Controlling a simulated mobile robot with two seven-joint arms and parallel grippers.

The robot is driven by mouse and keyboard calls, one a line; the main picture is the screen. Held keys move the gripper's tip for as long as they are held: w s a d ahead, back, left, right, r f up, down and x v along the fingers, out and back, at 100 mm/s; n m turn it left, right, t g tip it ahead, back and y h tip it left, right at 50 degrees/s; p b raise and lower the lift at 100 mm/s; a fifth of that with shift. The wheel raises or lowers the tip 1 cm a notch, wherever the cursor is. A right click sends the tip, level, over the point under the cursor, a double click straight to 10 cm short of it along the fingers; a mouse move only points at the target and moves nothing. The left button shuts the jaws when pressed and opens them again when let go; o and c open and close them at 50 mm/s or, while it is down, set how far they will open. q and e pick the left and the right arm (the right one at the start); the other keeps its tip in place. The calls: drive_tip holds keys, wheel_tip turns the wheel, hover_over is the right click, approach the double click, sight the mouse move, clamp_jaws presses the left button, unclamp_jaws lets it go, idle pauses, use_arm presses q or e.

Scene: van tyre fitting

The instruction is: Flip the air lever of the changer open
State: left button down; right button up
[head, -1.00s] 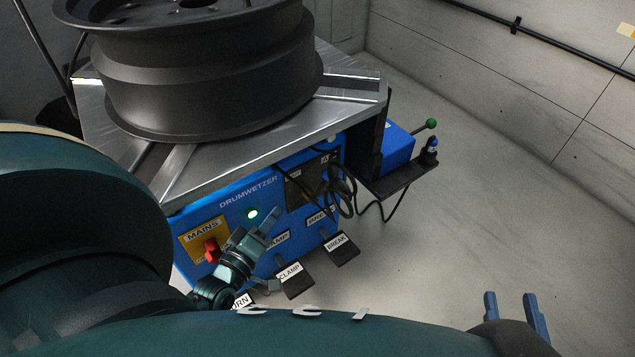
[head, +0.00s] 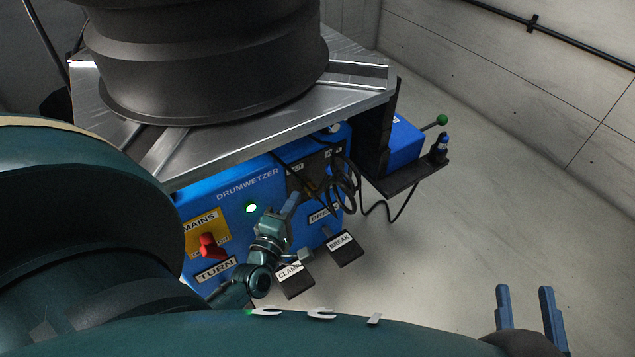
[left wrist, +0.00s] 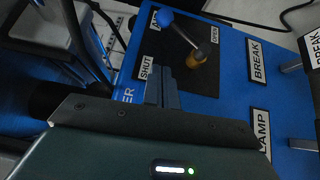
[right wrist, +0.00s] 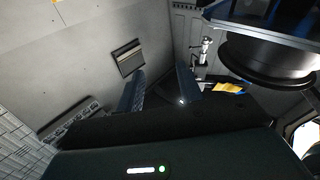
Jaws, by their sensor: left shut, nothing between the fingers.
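The air lever (left wrist: 182,34) shows in the left wrist view, with a blue ball knob at its upper left end and a brass and grey pivot. It sits on a dark plate (left wrist: 205,82) with AIR, SHUT and OPEN labels, on the blue changer (head: 232,205). The knob end lies near the AIR label. My left gripper (head: 291,202) is shut and empty, in front of the changer panel. Its fingertips (left wrist: 166,72) are below the lever near the SHUT label, seemingly apart from it. In the head view hoses partly hide the plate. My right gripper (head: 525,293) is open and empty, away at the lower right.
A dark wheel rim (head: 205,60) lies on the changer's metal top (head: 235,138). Black hoses (head: 345,188) hang over the panel's right part. A red mains switch (head: 208,245) and pedals (head: 341,249) are close to my left gripper. The floor (head: 470,230) at right is clear.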

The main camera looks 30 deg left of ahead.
sight(325, 180)
use_arm(q)
drive_tip(key=w+d+b, duration=0.1)
drive_tip(key=w, duration=0.7)
drive_tip(key=shift+w+r+b, duration=0.15)
drive_tip(key=shift+w+b, duration=0.1)
drive_tip(key=shift+b, duration=0.15)
use_arm(e)
drive_tip(key=shift+w+a+r, duration=0.1)
drive_tip(key=shift+a, duration=0.15)
drive_tip(key=shift+d+r, duration=0.1)
